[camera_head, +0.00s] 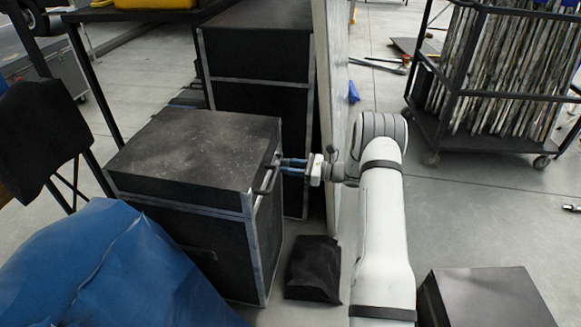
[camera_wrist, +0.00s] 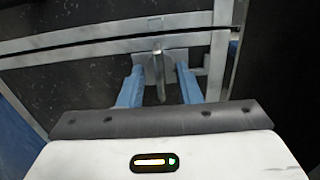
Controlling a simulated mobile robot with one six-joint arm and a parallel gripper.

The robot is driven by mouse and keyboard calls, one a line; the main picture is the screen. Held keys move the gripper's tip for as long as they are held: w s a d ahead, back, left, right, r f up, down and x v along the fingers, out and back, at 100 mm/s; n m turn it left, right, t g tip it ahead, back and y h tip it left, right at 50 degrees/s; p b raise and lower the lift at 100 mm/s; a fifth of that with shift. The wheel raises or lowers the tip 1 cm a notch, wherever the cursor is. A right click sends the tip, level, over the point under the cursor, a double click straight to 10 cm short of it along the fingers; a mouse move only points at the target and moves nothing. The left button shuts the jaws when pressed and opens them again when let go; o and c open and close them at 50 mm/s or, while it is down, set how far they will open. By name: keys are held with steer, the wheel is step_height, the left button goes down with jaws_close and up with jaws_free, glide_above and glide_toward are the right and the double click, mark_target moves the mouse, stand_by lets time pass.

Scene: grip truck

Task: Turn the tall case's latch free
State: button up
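The tall case (camera_head: 185,205) is black with metal edge strips and stands left of my arm in the head view. Its lid seam and metal frame (camera_wrist: 90,42) fill the upper wrist view. The latch (camera_wrist: 160,70) is a small grey metal lever on a plate at the seam, pointing down in the wrist view. My gripper (camera_wrist: 160,88) has two blue fingers, one on each side of the lever, with a visible gap on both sides. It is open and holds nothing. In the head view my gripper (camera_head: 283,166) reaches the case's right side; the latch is hard to make out there.
Another black case (camera_head: 258,95) stands behind, beside a pale upright panel (camera_head: 333,100). A blue cover (camera_head: 110,270) lies at the front left. A black bag-like item (camera_head: 314,268) and a dark box (camera_head: 487,298) are near my arm. A wheeled rack (camera_head: 490,75) stands back right.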

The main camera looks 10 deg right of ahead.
steer(key=v, duration=0.7)
steer(key=shift+d+p, duration=0.35)
steer(key=shift+d, duration=0.05)
steer(key=shift+s, duration=0.15)
steer(key=s+a+r+n+g+h+p, duration=0.25)
steer(key=s+a+r, duration=0.2)
steer(key=r, duration=0.25)
steer(key=s+a+r+n+g+h+p, duration=0.25)
steer(key=s+r+n, duration=0.2)
steer(key=r, duration=0.35)
steer(key=s+a+r+n+g+h+p, duration=0.1)
steer(key=s+a+r+n+g+p, duration=0.3)
steer(key=r, duration=0.3)
steer(key=s+d+r+n+t+h+p, duration=0.2)
steer(key=s+r+n+h+p, duration=0.2)
steer(key=s+r, duration=0.4)
steer(key=s+d+r+n+t+h+p, duration=0.1)
steer(key=s+r+n+h+p, duration=0.3)
steer(key=s, duration=1.1)
step_height(320, 180, up, 4)
steer(key=n+t+h, duration=0.1)
steer(key=n+h, duration=0.1)
steer(key=n, duration=0.1)
steer(key=shift+s+d+n+t+h, duration=0.3)
steer(key=shift+s+d+n, duration=0.1)
steer(key=shift+f, duration=0.1)
